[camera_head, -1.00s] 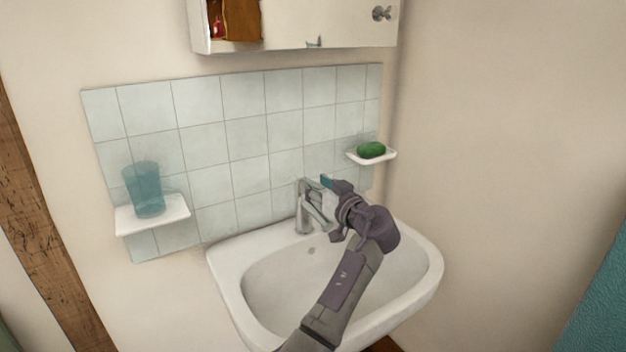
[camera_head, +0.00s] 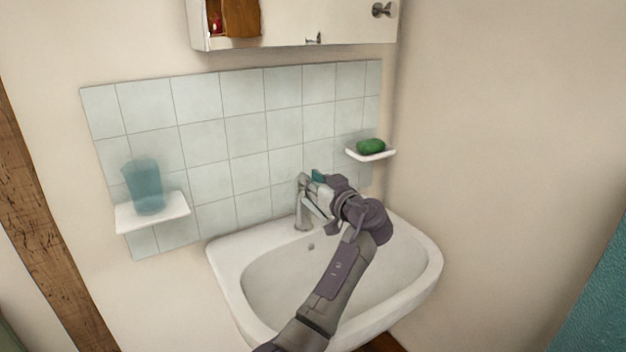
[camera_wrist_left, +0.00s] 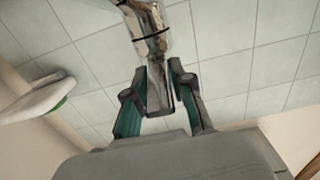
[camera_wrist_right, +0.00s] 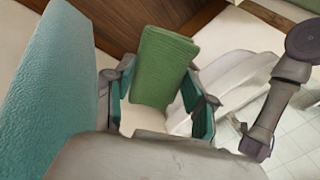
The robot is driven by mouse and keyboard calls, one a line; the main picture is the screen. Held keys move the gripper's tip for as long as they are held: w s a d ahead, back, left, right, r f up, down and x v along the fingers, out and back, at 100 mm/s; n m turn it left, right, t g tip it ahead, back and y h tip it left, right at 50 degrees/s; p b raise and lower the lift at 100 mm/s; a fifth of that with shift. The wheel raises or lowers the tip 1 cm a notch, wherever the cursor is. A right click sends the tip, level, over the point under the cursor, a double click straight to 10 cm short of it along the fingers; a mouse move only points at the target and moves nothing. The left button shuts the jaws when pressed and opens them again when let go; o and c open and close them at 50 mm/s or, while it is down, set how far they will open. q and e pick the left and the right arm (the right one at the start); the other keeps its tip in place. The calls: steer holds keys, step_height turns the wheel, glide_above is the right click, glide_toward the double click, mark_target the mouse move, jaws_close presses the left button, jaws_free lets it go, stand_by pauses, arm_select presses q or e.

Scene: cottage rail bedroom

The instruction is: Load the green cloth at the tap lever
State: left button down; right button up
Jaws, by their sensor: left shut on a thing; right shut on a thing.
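The chrome tap (camera_head: 302,212) stands at the back of the washbasin. My left gripper (camera_head: 318,184) is at the top of the tap. In the left wrist view, its two fingers (camera_wrist_left: 160,92) are shut on the tap lever (camera_wrist_left: 157,98), with the tap body (camera_wrist_left: 155,35) beyond. The green cloth (camera_wrist_right: 160,68) shows in the right wrist view as a flat, folded pad. My right gripper (camera_wrist_right: 160,100) is shut on its lower part. The head view shows neither the cloth nor my right gripper.
The white washbasin (camera_head: 235,281) has an empty bowl. A glass (camera_head: 144,187) stands on the left shelf (camera_head: 170,212); green soap (camera_head: 371,146) lies on the right dish (camera_head: 384,154). A cabinet (camera_head: 340,32) hangs above. A large teal surface (camera_wrist_right: 50,80) is close beside my right gripper.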

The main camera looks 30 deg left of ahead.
arm_select(q)
steer(key=shift+r, duration=0.1)
steer(key=shift+r+h, duration=0.15)
steer(key=shift+h, duration=0.25)
steer(key=shift+a, duration=0.1)
steer(key=c, duration=1)
jaws_free()
steer(key=v, duration=1.2)
steer(key=shift+w, duration=0.15)
